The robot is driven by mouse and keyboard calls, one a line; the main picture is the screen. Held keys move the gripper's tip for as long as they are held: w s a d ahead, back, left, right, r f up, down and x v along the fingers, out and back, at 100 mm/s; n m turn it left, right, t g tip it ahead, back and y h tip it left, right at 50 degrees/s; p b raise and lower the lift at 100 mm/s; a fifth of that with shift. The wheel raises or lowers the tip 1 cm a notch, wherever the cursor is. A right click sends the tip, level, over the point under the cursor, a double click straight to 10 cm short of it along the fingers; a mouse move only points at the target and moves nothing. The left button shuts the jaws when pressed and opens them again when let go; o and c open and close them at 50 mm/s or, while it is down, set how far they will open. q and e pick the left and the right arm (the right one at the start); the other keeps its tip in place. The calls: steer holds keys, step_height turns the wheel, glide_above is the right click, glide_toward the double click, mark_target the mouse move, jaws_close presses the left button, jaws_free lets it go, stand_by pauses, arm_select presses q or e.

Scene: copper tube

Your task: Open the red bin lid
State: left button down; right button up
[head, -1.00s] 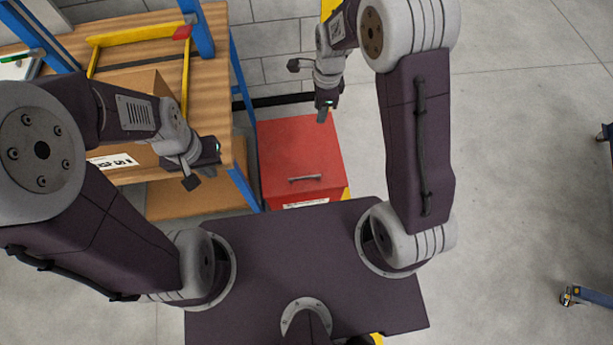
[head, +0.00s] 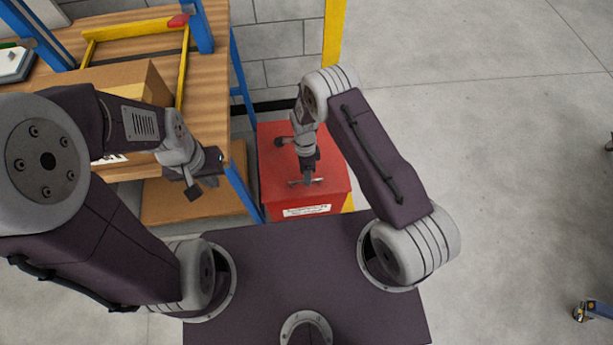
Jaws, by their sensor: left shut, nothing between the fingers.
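The red bin (head: 335,205) stands on the floor in front of me, and its red lid (head: 272,178) looks closed. A grey bar handle (head: 318,181) lies near the lid's front edge, and a white label is on the front below it. My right gripper (head: 307,177) points down over the lid at the handle and hides its middle. I cannot tell whether its fingers touch or grip the handle. My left gripper (head: 216,160) is shut and empty, to the left of the bin near the bench's edge.
A wooden workbench (head: 212,95) with blue posts stands left of the bin, with a cardboard box (head: 120,72) and a yellow frame on it. A block wall is behind the bin. The floor on the right (head: 500,170) is mostly open.

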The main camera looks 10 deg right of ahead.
steer(key=shift+s+f, duration=0.15)
steer(key=shift+f, duration=0.6)
jaws_close()
stand_by(0.9)
